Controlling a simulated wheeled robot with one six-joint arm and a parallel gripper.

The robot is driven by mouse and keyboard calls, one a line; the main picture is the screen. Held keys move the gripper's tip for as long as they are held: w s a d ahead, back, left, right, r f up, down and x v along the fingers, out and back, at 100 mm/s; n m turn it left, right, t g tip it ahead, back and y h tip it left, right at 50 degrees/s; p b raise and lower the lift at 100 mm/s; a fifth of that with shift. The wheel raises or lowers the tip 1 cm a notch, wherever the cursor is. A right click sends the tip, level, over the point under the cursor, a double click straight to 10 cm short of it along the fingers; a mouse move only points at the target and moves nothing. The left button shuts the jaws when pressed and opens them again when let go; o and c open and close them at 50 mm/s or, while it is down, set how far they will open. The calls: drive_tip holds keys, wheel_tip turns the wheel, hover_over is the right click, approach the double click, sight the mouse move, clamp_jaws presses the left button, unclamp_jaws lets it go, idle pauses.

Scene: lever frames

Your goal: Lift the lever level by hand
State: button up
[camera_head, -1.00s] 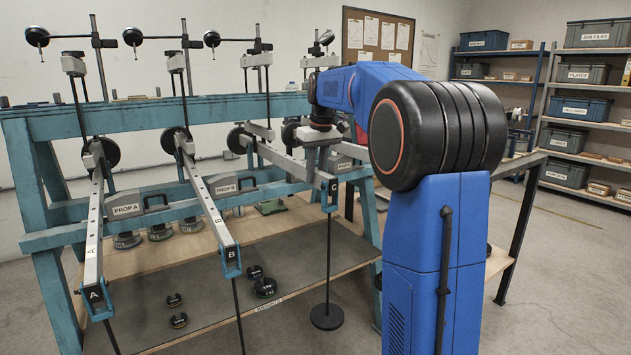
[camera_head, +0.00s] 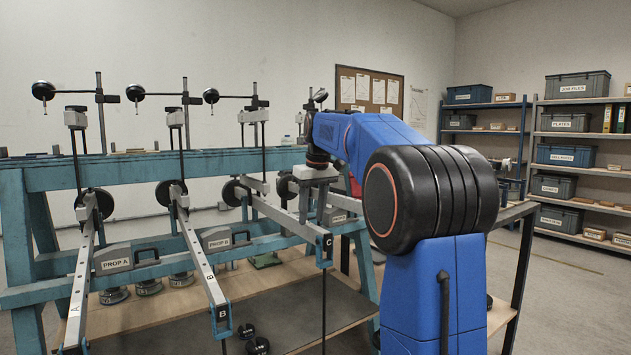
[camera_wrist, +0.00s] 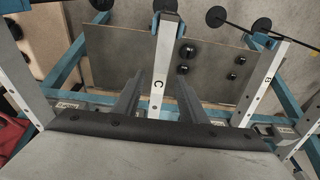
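Lever C (camera_head: 295,222) is a pale metal bar with a blue end fitting. It slopes down toward the front right in the head view. It shows upright in the middle of the wrist view (camera_wrist: 164,58). My gripper (camera_wrist: 158,88) is open, with one grey finger on each side of lever C and visible gaps to it. Contact cannot be seen. In the head view my gripper (camera_head: 316,205) hangs over the bar. Lever A (camera_head: 80,275) and lever B (camera_head: 203,265) slope down to the left of it.
The teal frame (camera_head: 130,172) carries dial gauges on posts above the levers. Prop A (camera_head: 114,262) and prop B (camera_head: 217,240) sit on its lower rail. Several black weights (camera_wrist: 188,50) lie on the shelf below. Storage racks (camera_head: 585,170) stand at the back right.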

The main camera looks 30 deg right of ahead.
wheel_tip(320, 180, up, 12)
drive_tip(key=s, duration=0.2)
drive_tip(key=shift+s, duration=0.2)
drive_tip(key=shift+r, duration=0.1)
idle(0.3)
drive_tip(key=s+a+f+t, duration=0.1)
drive_tip(key=s+a+f, duration=0.6)
drive_tip(key=s, duration=0.2)
drive_tip(key=s+a+f, duration=0.6)
drive_tip(key=s, duration=0.3)
drive_tip(key=s+a+f, duration=0.2)
drive_tip(key=s+f, duration=0.6)
drive_tip(key=f, duration=0.3)
drive_tip(key=s+a+f+t, duration=0.1)
drive_tip(key=s+a+f, duration=0.2)
drive_tip(key=s+f, duration=0.6)
wheel_tip(320, 180, down, 3)
drive_tip(key=shift+s+a+f+t, duration=0.1)
drive_tip(key=shift+s+a+t, duration=0.2)
